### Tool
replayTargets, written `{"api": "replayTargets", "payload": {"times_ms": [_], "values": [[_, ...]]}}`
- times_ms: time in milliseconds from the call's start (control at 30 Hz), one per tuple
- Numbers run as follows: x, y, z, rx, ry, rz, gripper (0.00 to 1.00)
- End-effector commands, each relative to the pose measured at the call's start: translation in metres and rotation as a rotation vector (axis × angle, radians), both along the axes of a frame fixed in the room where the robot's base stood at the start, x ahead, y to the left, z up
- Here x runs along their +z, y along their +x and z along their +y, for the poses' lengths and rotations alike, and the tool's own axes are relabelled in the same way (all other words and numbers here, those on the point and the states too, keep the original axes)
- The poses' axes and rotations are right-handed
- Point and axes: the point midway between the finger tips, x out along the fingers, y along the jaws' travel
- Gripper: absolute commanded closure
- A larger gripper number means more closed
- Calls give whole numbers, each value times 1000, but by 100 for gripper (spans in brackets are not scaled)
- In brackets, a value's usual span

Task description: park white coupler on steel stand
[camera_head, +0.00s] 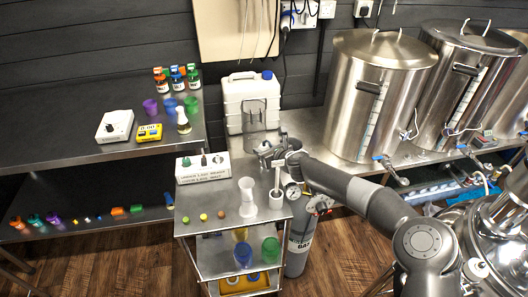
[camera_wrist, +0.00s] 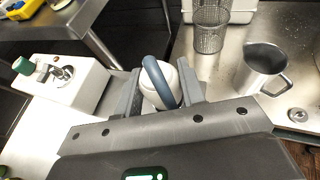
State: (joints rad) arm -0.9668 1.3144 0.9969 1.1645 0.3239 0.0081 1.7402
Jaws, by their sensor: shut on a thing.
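My gripper (camera_head: 265,155) is over the back right of the small steel cart. In the wrist view my gripper (camera_wrist: 163,92) is shut on the white coupler (camera_wrist: 150,92), a rounded white body with a blue-grey curved lever (camera_wrist: 158,80). The fingers hide its sides and lower end. A white box (camera_head: 203,169) with printed lettering stands at the cart's back left, with small fittings on top. In the wrist view its top carries a green knob (camera_wrist: 22,65) and a steel fitting (camera_wrist: 62,74). I cannot tell whether that fitting is the steel stand.
A steel mug (camera_wrist: 262,70) and wire basket (camera_wrist: 210,30) stand right of my gripper. A white jerrycan (camera_head: 250,98) is behind.

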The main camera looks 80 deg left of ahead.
Motion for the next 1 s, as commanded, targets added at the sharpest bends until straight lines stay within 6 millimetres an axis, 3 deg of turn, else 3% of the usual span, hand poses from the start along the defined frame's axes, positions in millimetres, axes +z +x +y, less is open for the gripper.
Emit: {"api": "replayTargets", "payload": {"times_ms": [467,500,733,1000], "values": [[-12,0,0,0,1,0,90],[-12,0,0,0,1,0,61],[-11,0,0,0,1,0,43],[-10,0,0,0,1,0,42]]}}
